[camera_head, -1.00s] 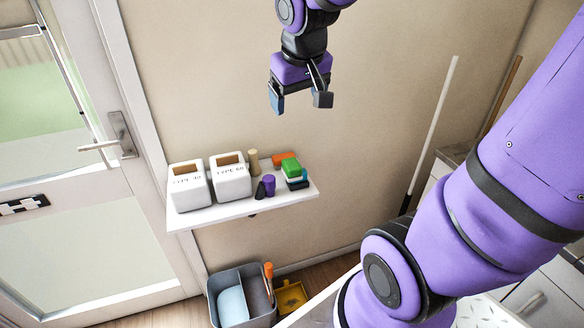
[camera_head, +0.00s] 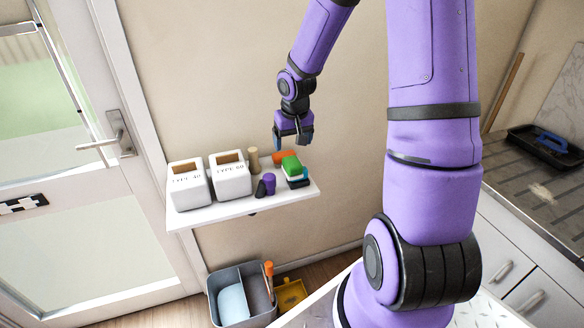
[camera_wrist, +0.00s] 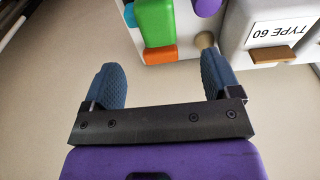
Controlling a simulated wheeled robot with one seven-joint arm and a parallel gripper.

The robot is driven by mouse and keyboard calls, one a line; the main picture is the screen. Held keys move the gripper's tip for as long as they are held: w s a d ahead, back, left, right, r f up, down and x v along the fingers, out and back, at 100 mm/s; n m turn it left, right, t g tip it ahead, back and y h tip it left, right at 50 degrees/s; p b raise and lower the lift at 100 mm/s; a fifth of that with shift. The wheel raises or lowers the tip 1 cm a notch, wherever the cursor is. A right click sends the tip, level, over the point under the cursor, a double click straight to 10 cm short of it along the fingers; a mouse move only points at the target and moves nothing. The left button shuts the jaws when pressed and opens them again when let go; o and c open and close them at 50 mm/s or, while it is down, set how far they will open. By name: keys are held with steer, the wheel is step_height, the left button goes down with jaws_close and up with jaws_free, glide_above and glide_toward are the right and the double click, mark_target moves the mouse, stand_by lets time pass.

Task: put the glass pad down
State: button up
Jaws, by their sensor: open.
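I cannot tell for certain which thing is the glass pad. My gripper (camera_head: 292,141) hangs just above the back right of the white wall shelf (camera_head: 240,206). In the wrist view its two blue-grey fingers (camera_wrist: 165,78) are wide apart with nothing between them. An orange block (camera_head: 284,157) lies below the fingers, and it shows beyond them in the wrist view (camera_wrist: 160,54). A green block (camera_head: 291,164) sits on top of a pale and a dark piece in front of it; the green block is also in the wrist view (camera_wrist: 158,24).
A white TYPE 60 box (camera_head: 231,179) and a second white box (camera_head: 188,187) stand on the shelf's left. A beige cylinder (camera_head: 253,161), a purple cylinder (camera_head: 269,184) and a dark wedge (camera_head: 260,190) stand mid-shelf. A grey bin (camera_head: 242,291) is on the floor.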

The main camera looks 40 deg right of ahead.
mark_target(292, 161)
steer(key=shift+w+d+f, duration=0.15)
steer(key=shift+w+f, duration=0.1)
steer(key=shift+f, duration=1.55)
steer(key=shift+w+d+f, duration=0.1)
steer(key=shift+w+f, duration=0.1)
steer(key=shift+f, duration=1.55)
steer(key=shift+w+d+f, duration=0.15)
steer(key=shift+w+f, duration=0.1)
steer(key=shift+f, duration=1.55)
steer(key=shift+c, duration=0.2)
steer(key=c, duration=1)
steer(key=shift+c, duration=0.2)
